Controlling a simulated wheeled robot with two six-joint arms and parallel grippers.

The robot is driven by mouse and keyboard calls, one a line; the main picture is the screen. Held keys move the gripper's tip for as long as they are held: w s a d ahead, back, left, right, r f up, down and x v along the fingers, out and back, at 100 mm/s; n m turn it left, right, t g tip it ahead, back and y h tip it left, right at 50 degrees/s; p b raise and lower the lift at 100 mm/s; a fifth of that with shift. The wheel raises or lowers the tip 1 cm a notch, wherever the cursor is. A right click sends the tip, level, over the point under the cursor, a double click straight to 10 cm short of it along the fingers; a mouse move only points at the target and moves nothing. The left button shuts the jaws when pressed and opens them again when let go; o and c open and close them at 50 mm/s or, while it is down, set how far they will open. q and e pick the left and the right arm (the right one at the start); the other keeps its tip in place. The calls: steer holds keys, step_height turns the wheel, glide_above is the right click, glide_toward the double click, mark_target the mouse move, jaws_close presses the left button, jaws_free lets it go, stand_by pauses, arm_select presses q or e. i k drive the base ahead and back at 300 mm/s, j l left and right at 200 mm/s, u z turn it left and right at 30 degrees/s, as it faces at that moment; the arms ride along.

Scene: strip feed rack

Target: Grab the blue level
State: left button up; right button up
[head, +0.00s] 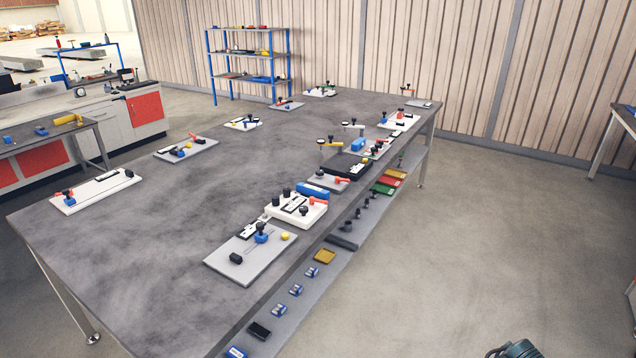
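A blue block-shaped bar (312,190) lies on the grey workbench (130,250), just behind a white fixture (296,211) with black knobs and a red lever. It may be the blue level, but it is too small to be sure. Another blue piece (358,144) sits farther back beside a dark tray. No gripper fingers show in the head view. Nothing is seen touching the blue bar.
A grey plate (250,258) with knobs lies at the bench's near right. A lower shelf (305,287) along the right side carries small parts and coloured trays. Several fixture plates line the bench's left side.

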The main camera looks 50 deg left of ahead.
mark_target(306, 189)
steer(key=i+j+u, duration=0.1)
steer(key=i+j, duration=0.15)
steer(key=i, duration=0.3)
steer(key=i+j+u, duration=0.15)
steer(key=i, duration=0.4)
steer(key=i+j+u, duration=0.25)
steer(key=j, duration=0.2)
steer(key=i+j+u, duration=0.25)
steer(key=j, duration=0.15)
